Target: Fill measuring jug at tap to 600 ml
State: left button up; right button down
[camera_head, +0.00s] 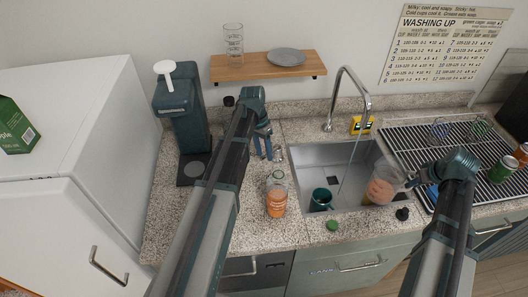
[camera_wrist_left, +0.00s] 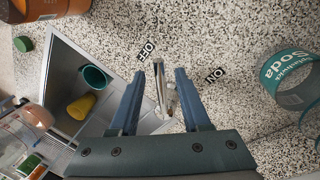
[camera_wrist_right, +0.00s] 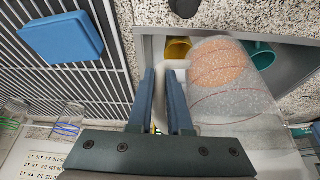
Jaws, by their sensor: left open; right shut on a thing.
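The clear measuring jug (camera_head: 380,188) with red lines is over the right part of the sink; it also shows tilted in the right wrist view (camera_wrist_right: 235,95). My right gripper (camera_wrist_right: 165,72) is shut on its pale handle (camera_wrist_right: 174,64). An orange-pink area shows through the jug; I cannot read its level. The curved tap (camera_head: 362,90) has a thin pale line below its spout, seemingly water, left of the jug. My left gripper (camera_head: 266,150) is open, its fingers (camera_wrist_left: 164,75) on both sides of the metal tap lever (camera_wrist_left: 160,90), between OFF and ON labels.
The sink (camera_head: 312,160) holds a teal mug (camera_head: 321,199) and a yellow cup (camera_wrist_left: 82,106). An orange bottle (camera_head: 276,196) stands left of the sink, a soda machine (camera_head: 182,115) further left. The drying rack (camera_head: 450,135) at right holds glasses, cans and a blue sponge (camera_wrist_right: 62,38).

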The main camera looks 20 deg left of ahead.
notch_tip(320, 180, up, 12)
jog(key=p, duration=1.1)
jog(key=shift+f, duration=0.15)
pick_arm(q)
notch_tip(320, 180, up, 12)
jog(key=a, duration=0.2)
jog(key=shift+w, duration=0.45)
jog(key=shift+f, duration=0.2)
